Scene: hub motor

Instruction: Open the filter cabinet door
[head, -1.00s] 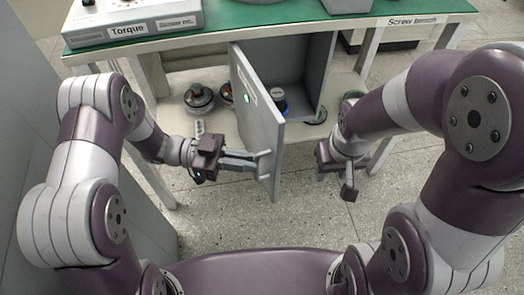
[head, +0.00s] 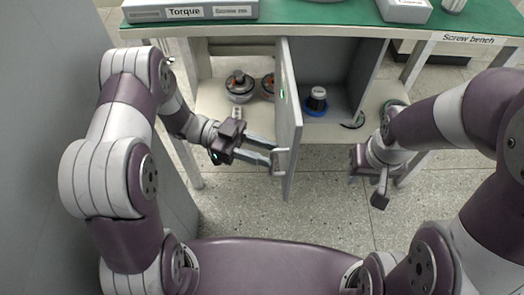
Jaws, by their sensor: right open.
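The grey filter cabinet (head: 372,75) stands under the green bench top. Its door (head: 290,115) is swung out toward me and seen almost edge-on, so the inside shows to its right. The door handle (head: 279,160) is on the door's left-hand face near its free edge. My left gripper (head: 272,154) reaches it from the left, its two fingers closed about the handle. My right gripper (head: 376,188) is open and empty, to the right of the door and in front of the cabinet, apart from both.
A dark round part with a blue ring (head: 316,103) sits inside the cabinet. Round parts (head: 240,86) stand on the shelf left of the door. A bench leg (head: 410,165) is right of my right gripper. The floor (head: 330,215) in front is clear.

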